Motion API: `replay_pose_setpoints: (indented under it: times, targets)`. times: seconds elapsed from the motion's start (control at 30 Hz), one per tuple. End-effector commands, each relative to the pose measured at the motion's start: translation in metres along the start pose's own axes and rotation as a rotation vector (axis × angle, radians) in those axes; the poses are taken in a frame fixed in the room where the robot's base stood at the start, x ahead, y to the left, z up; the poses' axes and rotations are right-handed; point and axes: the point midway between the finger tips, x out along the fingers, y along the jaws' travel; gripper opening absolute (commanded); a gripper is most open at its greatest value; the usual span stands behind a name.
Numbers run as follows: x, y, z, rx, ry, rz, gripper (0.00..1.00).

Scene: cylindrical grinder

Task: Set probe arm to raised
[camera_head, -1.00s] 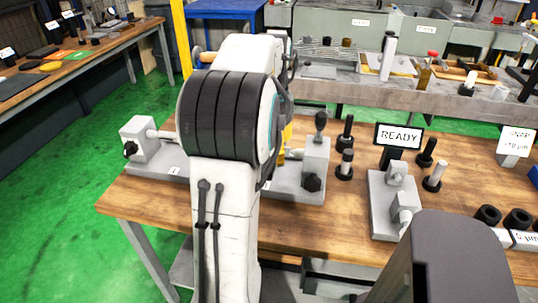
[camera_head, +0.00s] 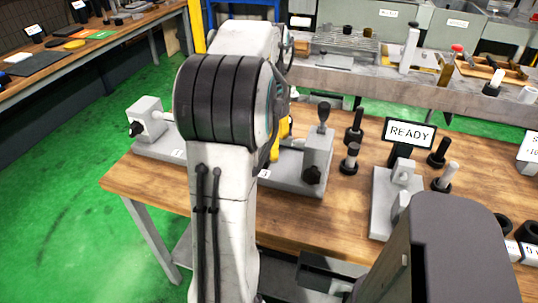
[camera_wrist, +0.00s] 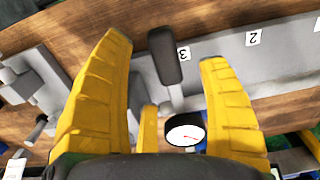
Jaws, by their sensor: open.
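In the wrist view, a lever with a black grip (camera_wrist: 165,58) and a grey stem, which looks like the probe arm, lies between my yellow fingers. A round dial gauge (camera_wrist: 185,133) with a white face and red needle is near its lower end. My gripper (camera_wrist: 166,50) is open, one finger on each side of the grip, with gaps showing. The lever is mounted by a grey bench fixture (camera_wrist: 225,65) with number labels. In the head view my arm hides the lever and most of my gripper; the fixture base (camera_head: 290,178) shows beside it.
The fixture has a left block (camera_head: 147,120) and a right block (camera_head: 318,150) with black knobs. A READY display (camera_head: 409,134), a small grey stand (camera_head: 383,205) and several posts stand to the right. The wooden bench top (camera_head: 300,225) is clear in front.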

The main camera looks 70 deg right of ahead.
Motion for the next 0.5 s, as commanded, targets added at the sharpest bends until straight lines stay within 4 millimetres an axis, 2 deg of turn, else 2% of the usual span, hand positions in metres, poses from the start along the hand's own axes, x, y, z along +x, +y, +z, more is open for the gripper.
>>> replay_pose_setpoints:
  times: [0.2,0.5]
  targets:
    - [0.026,0.0,0.0,0.0,-0.001,0.0,0.69]
    - [0.038,0.0,0.0,-0.001,0.001,0.0,0.69]
